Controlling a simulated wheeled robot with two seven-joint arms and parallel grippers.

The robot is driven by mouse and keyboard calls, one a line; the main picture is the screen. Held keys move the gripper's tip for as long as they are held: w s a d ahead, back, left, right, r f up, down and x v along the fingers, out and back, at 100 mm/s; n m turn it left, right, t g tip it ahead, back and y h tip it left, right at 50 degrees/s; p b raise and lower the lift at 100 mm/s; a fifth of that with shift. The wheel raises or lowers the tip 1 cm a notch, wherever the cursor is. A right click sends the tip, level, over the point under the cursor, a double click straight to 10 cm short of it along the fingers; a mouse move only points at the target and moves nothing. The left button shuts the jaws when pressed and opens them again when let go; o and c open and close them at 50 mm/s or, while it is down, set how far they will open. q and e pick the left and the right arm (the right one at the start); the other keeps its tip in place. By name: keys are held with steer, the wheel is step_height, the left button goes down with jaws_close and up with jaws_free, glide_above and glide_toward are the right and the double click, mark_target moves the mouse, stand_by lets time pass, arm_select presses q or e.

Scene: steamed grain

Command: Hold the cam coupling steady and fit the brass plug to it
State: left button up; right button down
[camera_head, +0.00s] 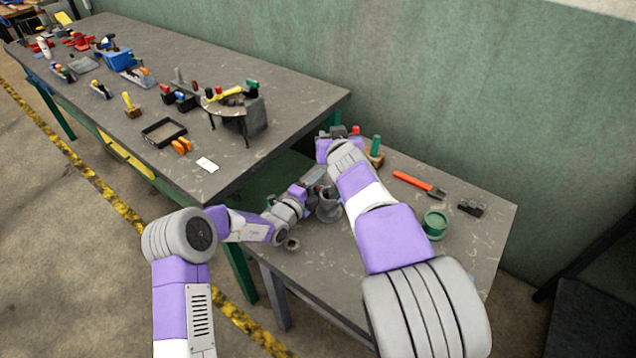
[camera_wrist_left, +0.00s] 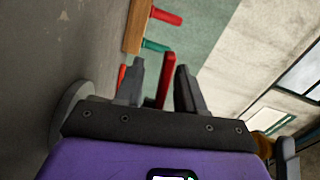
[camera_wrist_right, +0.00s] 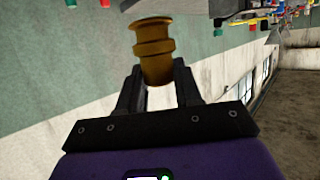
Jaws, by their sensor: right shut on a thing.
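The brass plug (camera_wrist_right: 153,50) is gripped between the fingers of my right gripper (camera_wrist_right: 156,78) in the right wrist view and sticks out beyond their tips. My right arm hides it in the head view. A grey cup-like body (camera_head: 328,208), which looks like the cam coupling, stands on the small table beside my left gripper (camera_head: 312,176). Part of a grey round shape (camera_wrist_left: 70,112) shows beside the left palm in the left wrist view. The left fingers (camera_wrist_left: 160,80) are apart. A red bar (camera_wrist_left: 167,75) shows between them; I cannot tell whether it touches them.
On the small table are a wooden stand with a green handle (camera_head: 376,145), an orange-handled tool (camera_head: 412,181), a green round container (camera_head: 435,224) and a dark block (camera_head: 471,208). The larger workbench (camera_head: 175,190) is full of tools. The small table's right front is clear.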

arm_select(q)
jaws_close()
arm_select(e)
steer(key=shift+r, duration=0.1)
stand_by(1.2)
steer(key=shift+w+d+r+n+y, duration=0.2)
steer(key=shift+w+n+y, duration=0.15)
steer(key=shift+w, duration=0.25)
steer(key=shift+s+d+f+n+g+y, duration=0.1)
steer(key=shift+s+f+n+g+y, duration=0.2)
steer(key=shift+f+n+g+y, duration=1.4)
steer(key=shift+s+a+f+n+g+y, duration=0.1)
steer(key=shift+s+f+n+g+y, duration=0.15)
steer(key=shift+f+n+y, duration=1.6)
steer(key=shift+s+d+f+n+g+y, duration=0.1)
steer(key=shift+s+f+n+g+y, duration=0.45)
steer(key=shift+f, duration=2.3)
